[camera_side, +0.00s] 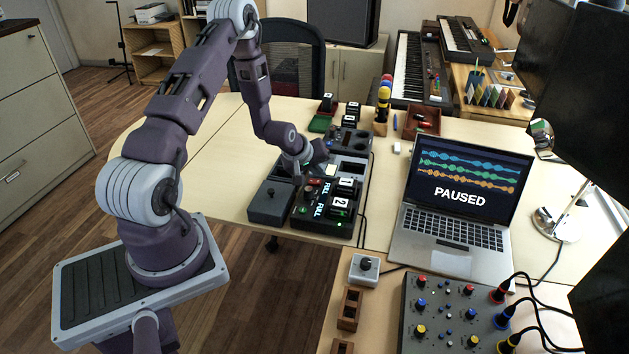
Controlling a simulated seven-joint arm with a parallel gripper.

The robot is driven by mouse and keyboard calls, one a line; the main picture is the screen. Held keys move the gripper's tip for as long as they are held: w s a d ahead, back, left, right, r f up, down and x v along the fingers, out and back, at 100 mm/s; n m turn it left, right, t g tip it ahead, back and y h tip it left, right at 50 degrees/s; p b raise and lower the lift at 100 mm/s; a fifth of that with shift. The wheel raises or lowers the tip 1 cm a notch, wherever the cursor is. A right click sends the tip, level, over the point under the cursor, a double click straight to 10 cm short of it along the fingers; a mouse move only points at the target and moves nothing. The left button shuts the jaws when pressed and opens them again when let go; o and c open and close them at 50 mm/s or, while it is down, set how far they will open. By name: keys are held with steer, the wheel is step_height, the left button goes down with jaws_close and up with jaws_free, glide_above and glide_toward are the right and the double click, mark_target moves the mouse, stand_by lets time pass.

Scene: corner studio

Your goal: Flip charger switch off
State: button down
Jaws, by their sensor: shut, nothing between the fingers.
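The charger (321,228) is a dark box on the table in the side view. Two black batteries marked 1 (346,186) and 2 (340,207) stand in it, beside labels reading FULL. A small red part (314,182), possibly the charger switch, shows near its far left end; its position is too small to tell. My gripper (299,178) is shut and empty, pointing down close to the charger's far left end, just left of the red part. I cannot tell whether it touches anything.
A dark box with a knob (270,203) sits against the charger's left. A laptop (462,195) reading PAUSED stands right. A knob box (364,270) and cabled panel (455,315) lie nearer. Table left is clear.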

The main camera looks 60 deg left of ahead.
mark_target(319, 182)
steer(key=shift+f, duration=0.1)
stand_by(0.4)
steer(key=shift+f, duration=0.35)
steer(key=shift+f, duration=0.3)
stand_by(0.4)
steer(key=shift+r, duration=0.75)
steer(key=shift+r, duration=3)
